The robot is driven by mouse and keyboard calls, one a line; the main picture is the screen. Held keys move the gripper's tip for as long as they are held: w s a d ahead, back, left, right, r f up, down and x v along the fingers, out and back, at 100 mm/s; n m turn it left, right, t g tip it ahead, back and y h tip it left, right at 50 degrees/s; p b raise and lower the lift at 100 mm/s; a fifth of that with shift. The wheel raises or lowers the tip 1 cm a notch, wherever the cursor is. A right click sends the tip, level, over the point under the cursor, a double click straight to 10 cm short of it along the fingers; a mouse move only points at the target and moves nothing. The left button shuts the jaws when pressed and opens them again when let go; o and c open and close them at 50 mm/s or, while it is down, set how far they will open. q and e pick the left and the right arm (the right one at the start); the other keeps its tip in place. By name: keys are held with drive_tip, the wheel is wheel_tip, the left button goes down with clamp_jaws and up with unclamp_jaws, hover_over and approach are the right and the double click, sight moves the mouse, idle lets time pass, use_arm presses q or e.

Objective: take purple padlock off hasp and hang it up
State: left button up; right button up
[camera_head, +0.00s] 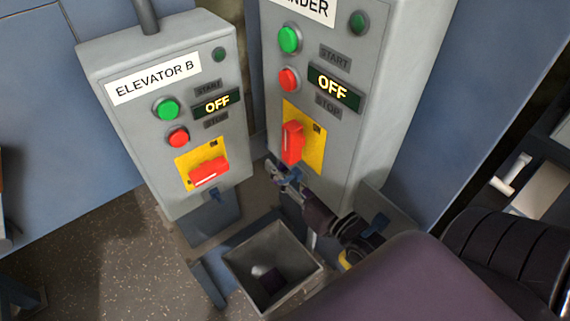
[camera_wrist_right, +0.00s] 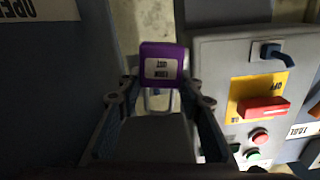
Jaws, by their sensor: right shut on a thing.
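A purple padlock (camera_wrist_right: 162,65) with a white label and a pale shackle is between the two fingers of my right gripper (camera_wrist_right: 160,95), which is shut on it. The padlock cannot be made out in the head view. There my right gripper (camera_head: 284,174) is just below the red handle (camera_head: 292,143) of the right-hand cabinet, by its blue hasp; whether the shackle is threaded on a hasp I cannot tell. My left gripper is not in view.
The Elevator B cabinet (camera_head: 117,120) stands left of the right-hand cabinet (camera_head: 345,175). Both displays read OFF. Blue walls are behind. Speckled floor (camera_head: 110,270) is clear at lower left.

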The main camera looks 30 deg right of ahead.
drive_tip(key=shift+r+p, duration=0.1)
drive_tip(key=shift+p, duration=0.25)
idle(0.3)
drive_tip(key=shift+w, duration=0.15)
drive_tip(key=shift+w+a+p, duration=0.1)
drive_tip(key=shift+w+p, duration=0.45)
drive_tip(key=shift+w, duration=1.1)
drive_tip(key=shift+f+b, duration=0.4)
drive_tip(key=shift+f, duration=0.5)
drive_tip(key=o, duration=1.3)
